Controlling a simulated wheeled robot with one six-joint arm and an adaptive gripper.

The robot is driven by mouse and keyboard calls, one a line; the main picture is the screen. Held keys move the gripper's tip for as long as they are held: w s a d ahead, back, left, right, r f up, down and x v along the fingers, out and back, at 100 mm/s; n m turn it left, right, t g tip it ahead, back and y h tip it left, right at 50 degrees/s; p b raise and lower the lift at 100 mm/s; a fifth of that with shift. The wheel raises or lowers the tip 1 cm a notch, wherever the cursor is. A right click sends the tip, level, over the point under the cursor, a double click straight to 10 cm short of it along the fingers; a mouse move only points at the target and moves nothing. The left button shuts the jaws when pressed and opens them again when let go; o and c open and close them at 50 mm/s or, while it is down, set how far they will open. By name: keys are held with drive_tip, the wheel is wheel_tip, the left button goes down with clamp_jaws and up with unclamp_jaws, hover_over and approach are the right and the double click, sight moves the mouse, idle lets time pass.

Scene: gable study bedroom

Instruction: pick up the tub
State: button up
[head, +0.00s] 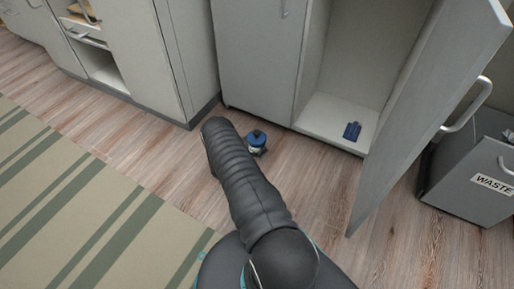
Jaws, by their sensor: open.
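No thing in the head view can be told for certain as the tub. A small dark blue thing (352,130) rests on the bottom panel of the open cabinet, near its front edge. It is too small to make out whether it is the tub. A small blue-topped thing with a pale and dark lower part (257,137) shows just right of the far end of my dark ribbed arm. I cannot tell whether it stands on the floor or is part of my wrist. My arm reaches forward from the bottom middle. My gripper's fingers cannot be made out.
The open cabinet door (425,110) juts out to the right of the cabinet. A grey waste bin (465,185) stands beyond it. Closed grey cabinets (255,60) line the back. A striped rug (70,215) covers the left floor. The wooden floor (320,190) before the cabinet is clear.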

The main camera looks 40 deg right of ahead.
drive_tip(key=shift+r, duration=0.1)
drive_tip(key=c, duration=1.6)
